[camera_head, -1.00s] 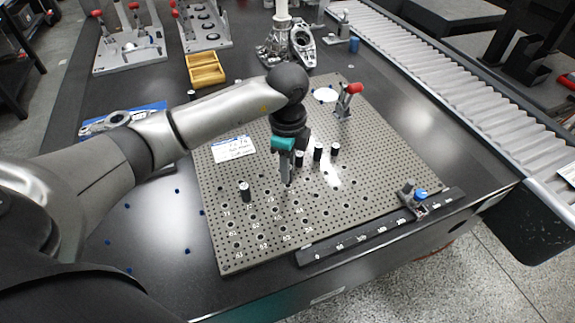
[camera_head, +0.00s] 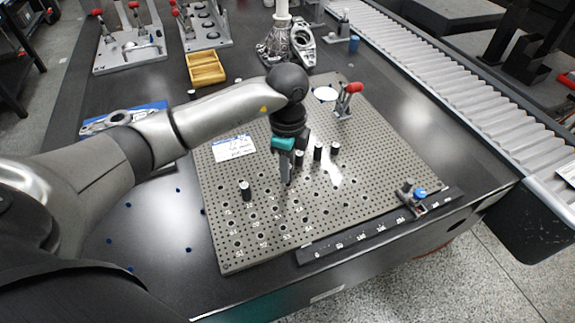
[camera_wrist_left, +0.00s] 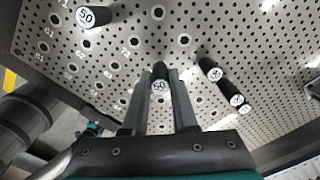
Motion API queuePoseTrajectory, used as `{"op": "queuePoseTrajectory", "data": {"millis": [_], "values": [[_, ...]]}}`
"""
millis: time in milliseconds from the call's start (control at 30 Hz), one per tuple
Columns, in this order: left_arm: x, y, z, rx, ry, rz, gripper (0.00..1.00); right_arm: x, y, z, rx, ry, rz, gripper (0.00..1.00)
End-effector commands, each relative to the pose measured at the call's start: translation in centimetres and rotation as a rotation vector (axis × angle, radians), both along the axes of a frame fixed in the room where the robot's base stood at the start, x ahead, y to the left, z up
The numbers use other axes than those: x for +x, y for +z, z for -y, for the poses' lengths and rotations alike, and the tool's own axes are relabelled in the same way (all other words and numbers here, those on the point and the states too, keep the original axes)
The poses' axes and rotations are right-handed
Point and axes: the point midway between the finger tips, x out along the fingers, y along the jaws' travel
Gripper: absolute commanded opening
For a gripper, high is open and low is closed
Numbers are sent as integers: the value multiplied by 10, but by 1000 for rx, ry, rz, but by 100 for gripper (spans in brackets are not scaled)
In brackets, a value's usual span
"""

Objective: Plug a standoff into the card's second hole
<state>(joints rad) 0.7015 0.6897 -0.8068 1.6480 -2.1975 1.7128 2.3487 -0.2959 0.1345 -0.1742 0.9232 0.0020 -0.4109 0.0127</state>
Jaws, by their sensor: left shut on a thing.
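The white card (camera_head: 234,147) lies on the left of the perforated plate (camera_head: 405,175); its writing is too small to read. My left gripper (camera_head: 288,180) points down over the plate, right of the card. The left wrist view shows its fingers (camera_wrist_left: 160,105) shut on a dark standoff (camera_wrist_left: 159,73) with a white end marked 50. One black standoff (camera_head: 245,190) stands upright on the plate left of the gripper; it also shows in the wrist view (camera_wrist_left: 92,16). My right gripper is not in view.
A red-handled clamp (camera_head: 346,100) stands at the plate's back. A black scale bar (camera_head: 375,228) runs along its front edge. A yellow tray (camera_head: 206,69) lies behind; a roller conveyor (camera_head: 470,90) is at right.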

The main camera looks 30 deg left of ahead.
Motion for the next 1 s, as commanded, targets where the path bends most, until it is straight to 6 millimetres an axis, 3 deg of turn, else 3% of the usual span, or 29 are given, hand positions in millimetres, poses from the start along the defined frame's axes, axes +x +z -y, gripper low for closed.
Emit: {"op": "queuePoseTrajectory", "data": {"millis": [1000], "values": [[0,-18,0,-1,0,1,0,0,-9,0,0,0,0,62]]}}
